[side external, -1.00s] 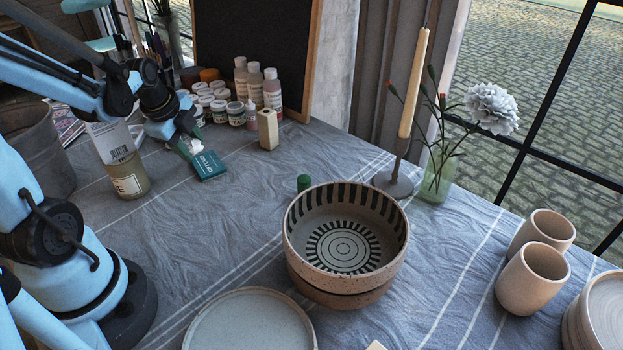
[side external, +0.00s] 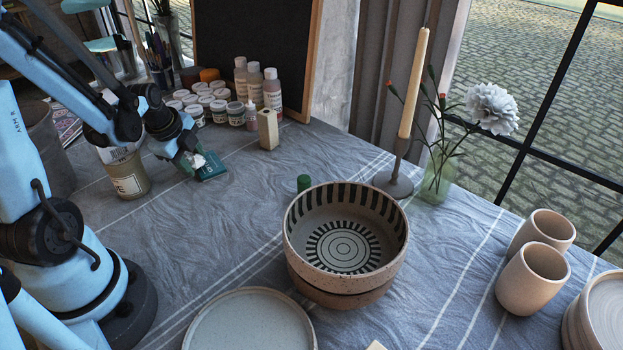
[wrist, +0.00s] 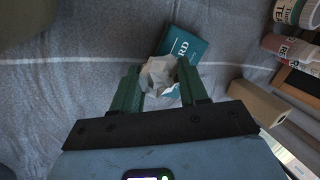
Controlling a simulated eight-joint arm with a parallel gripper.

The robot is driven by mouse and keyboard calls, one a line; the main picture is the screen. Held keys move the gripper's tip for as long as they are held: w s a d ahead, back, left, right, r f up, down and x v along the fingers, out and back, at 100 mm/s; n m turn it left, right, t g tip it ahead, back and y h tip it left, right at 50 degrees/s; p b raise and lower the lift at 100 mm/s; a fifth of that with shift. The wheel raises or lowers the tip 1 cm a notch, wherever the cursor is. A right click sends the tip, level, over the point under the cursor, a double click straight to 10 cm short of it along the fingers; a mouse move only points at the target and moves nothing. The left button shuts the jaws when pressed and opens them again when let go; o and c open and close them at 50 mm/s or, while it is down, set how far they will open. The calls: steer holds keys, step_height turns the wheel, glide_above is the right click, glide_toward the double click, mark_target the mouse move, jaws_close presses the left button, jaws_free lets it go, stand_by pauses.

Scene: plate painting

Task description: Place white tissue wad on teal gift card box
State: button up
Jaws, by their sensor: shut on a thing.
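The white tissue wad (wrist: 158,75) sits between the two green fingers of my gripper (wrist: 158,88) in the wrist view. My gripper is shut on it. In the side view the wad (side external: 198,161) shows as a small white patch at the fingertips. The teal gift card box (side external: 211,169) lies flat on the cloth just beyond the fingers. In the wrist view the box (wrist: 187,45) is partly covered by the wad and a finger. The wad overlaps the box's near edge in the picture; I cannot tell whether they touch.
A glass jar (side external: 124,172) stands left of my gripper. Several paint pots (side external: 219,108) and a small beige block (side external: 268,128) stand behind and to the right. A striped bowl (side external: 345,238) and a plate (side external: 250,322) are at the front.

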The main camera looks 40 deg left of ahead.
steer(key=shift+f, duration=0.15)
steer(key=o, duration=1.1)
steer(key=shift+o, duration=0.2)
steer(key=shift+v, duration=6.05)
steer(key=w+d+n+t, duration=0.1)
steer(key=w+d+n, duration=0.1)
steer(key=d+n, duration=0.4)
steer(key=w+d+n+t+h, duration=0.1)
steer(key=w+d+n+t, duration=0.1)
steer(key=d+n, duration=0.5)
steer(key=d, duration=0.4)
steer(key=shift+d+r+n+t+h, duration=0.3)
steer(key=shift+r, duration=0.1)
